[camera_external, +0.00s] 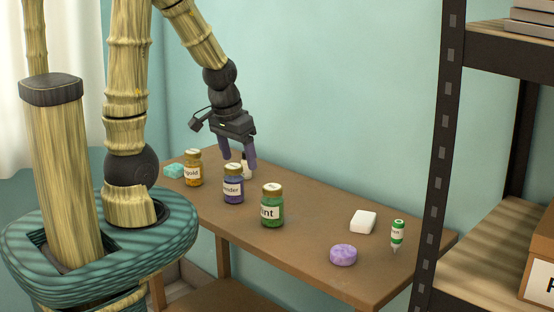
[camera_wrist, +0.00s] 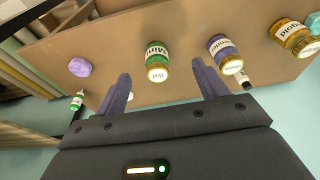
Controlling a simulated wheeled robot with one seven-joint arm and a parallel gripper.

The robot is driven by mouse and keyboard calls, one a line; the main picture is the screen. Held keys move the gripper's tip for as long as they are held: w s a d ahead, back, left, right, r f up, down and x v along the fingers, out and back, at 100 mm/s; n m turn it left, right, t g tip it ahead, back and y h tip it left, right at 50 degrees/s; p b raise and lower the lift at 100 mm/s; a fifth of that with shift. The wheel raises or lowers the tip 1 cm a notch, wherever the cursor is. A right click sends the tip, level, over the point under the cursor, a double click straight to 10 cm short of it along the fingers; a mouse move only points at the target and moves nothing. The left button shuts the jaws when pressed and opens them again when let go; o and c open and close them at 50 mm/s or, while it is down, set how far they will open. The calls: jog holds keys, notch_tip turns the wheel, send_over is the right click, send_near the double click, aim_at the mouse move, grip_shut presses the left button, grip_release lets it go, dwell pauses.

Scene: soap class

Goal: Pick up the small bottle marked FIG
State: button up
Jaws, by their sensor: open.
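No label reading FIG is legible in either view. A small white bottle (camera_external: 247,168) stands at the table's back, partly hidden by my gripper; a small dark-and-white bottle in the wrist view (camera_wrist: 243,78) appears to be the same one, its label unreadable.
Jars stand along the table (camera_external: 310,228): amber (camera_external: 193,170), purple (camera_external: 233,186) and green Mint (camera_external: 272,208). A teal block (camera_external: 174,171), a purple soap (camera_external: 343,255) and a white soap (camera_external: 363,222) lie there too. A dark-framed shelf (camera_external: 452,120) stands at the right.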

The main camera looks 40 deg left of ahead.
jog(key=shift+c, duration=0.4)
jog(key=c, duration=0.5)
jog(key=shift+o, duration=0.2)
jog(key=w+a+f+n+g+h+b, duration=0.1)
jog(key=w+a+f+n+h, duration=0.2)
jog(key=w+a+n, duration=0.45)
jog(key=w+a+f+n+g+h, duration=0.15)
jog(key=w+a+n+h, duration=0.25)
jog(key=w+n, duration=0.5)
jog(key=w+a+n+t+h, duration=0.2)
jog(key=w+a+n+t, duration=0.1)
jog(key=a, duration=0.4)
jog(key=w+a+f+n+t+h, duration=0.1)
jog(key=w+a+n+t+h, duration=0.1)
jog(key=a, duration=0.6)
jog(key=shift+w+f+n+t+h+b, duration=0.2)
jog(key=shift+w+n+t+h+b, duration=0.15)
jog(key=shift+w+n+t, duration=0.7)
jog(key=shift+s, duration=0.35)
jog(key=shift+f, duration=1.75)
